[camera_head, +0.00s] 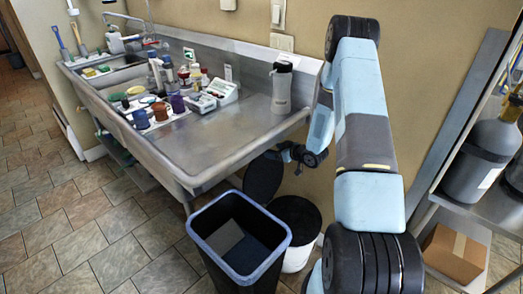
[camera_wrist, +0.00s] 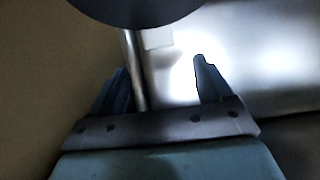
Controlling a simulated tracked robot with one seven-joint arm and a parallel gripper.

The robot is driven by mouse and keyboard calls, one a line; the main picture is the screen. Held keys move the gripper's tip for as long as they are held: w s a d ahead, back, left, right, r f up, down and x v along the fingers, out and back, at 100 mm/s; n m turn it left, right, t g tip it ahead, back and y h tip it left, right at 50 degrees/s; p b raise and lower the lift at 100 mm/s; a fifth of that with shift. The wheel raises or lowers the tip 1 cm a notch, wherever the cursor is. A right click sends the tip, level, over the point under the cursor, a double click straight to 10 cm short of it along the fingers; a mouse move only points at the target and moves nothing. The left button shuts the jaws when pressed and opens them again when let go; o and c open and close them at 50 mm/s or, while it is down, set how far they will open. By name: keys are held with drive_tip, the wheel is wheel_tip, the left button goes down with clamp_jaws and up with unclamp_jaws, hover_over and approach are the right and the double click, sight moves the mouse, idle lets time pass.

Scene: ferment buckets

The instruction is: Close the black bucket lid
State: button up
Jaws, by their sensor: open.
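A white bucket (camera_head: 296,259) stands on the floor below the sink's right end, behind a dark bin. Its round top looks dark, and I cannot tell how deep the opening is. The black lid (camera_head: 263,178) stands raised, tilted up at the bucket's back left. My gripper (camera_head: 287,152) is just above and right of the lid's upper edge, near the wall. In the wrist view my gripper (camera_wrist: 160,72) is open, with nothing between its fingers. A dark rounded shape, probably the lid (camera_wrist: 135,10), shows at the top, apart from the fingertips.
A dark bin (camera_head: 235,262) with a blue-grey rim stands in front of the bucket. The steel sink counter (camera_head: 215,135) is above left, with a leg close by. A metal shelf with a cardboard box (camera_head: 453,254) is at right. Tiled floor is free at left.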

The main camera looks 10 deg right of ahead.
drive_tip(key=x, duration=0.8)
drive_tip(key=shift+w+f, duration=0.1)
drive_tip(key=shift+w, duration=0.05)
